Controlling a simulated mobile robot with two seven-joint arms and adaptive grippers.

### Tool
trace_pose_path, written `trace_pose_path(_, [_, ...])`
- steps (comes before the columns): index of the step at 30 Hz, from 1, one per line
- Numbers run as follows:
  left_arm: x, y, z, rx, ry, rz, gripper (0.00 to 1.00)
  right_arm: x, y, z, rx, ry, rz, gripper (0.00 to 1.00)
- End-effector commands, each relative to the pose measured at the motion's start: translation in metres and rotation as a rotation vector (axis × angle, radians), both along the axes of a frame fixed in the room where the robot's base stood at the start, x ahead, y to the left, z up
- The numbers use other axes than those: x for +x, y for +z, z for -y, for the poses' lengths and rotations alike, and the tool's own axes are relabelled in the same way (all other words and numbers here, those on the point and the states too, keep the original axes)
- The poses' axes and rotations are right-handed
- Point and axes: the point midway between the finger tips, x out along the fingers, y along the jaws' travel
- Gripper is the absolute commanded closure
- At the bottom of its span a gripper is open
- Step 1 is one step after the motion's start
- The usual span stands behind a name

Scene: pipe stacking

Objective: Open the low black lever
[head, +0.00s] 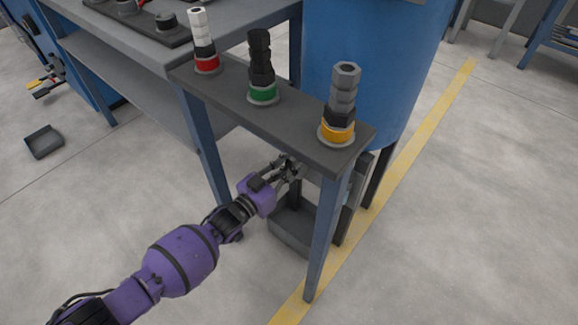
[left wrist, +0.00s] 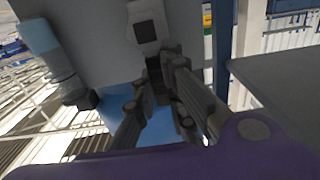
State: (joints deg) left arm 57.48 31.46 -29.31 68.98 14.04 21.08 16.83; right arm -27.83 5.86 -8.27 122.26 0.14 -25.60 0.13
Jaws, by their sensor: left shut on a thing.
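My left gripper (head: 288,168) reaches in below the narrow dark shelf, in front of the blue tank. In the left wrist view my left gripper (left wrist: 166,88) is shut on a short black piece, which looks like the low black lever (left wrist: 153,68). The lever hangs just below a pale grey block with a dark square face (left wrist: 147,25). Its far end is hidden by the fingers. In the head view I cannot make out the lever behind the gripper and under the shelf. My right gripper is not in view.
The shelf (head: 235,100) carries three pipe stacks with red, green and orange bases. The blue tank (head: 372,75) stands behind it. A shelf leg (head: 323,240) is right of my gripper, and a grey bin (head: 290,232) sits below. Open floor lies at left.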

Motion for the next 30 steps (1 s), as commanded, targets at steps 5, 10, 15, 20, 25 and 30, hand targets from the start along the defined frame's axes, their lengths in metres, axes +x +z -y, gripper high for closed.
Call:
trace_pose_path(5, [0.0,-0.001,-0.001,-0.007,0.002,-0.008,1.0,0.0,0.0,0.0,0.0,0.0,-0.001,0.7])
trace_pose_path(10, [0.0,-0.001,-0.001,-0.005,0.002,-0.006,0.78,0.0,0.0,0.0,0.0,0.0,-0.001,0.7])
trace_pose_path(15, [0.0,-0.001,-0.001,-0.004,0.002,-0.004,0.7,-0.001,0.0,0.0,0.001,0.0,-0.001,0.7])
trace_pose_path(20, [0.0,0.0,0.0,-0.003,0.001,-0.004,0.7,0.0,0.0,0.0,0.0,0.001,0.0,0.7])
trace_pose_path(25, [-0.009,-0.001,-0.007,-0.002,0.002,-0.004,0.7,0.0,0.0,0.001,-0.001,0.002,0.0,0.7])
trace_pose_path(30, [-0.035,-0.002,-0.026,-0.002,0.002,-0.006,0.7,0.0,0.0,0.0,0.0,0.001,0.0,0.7])
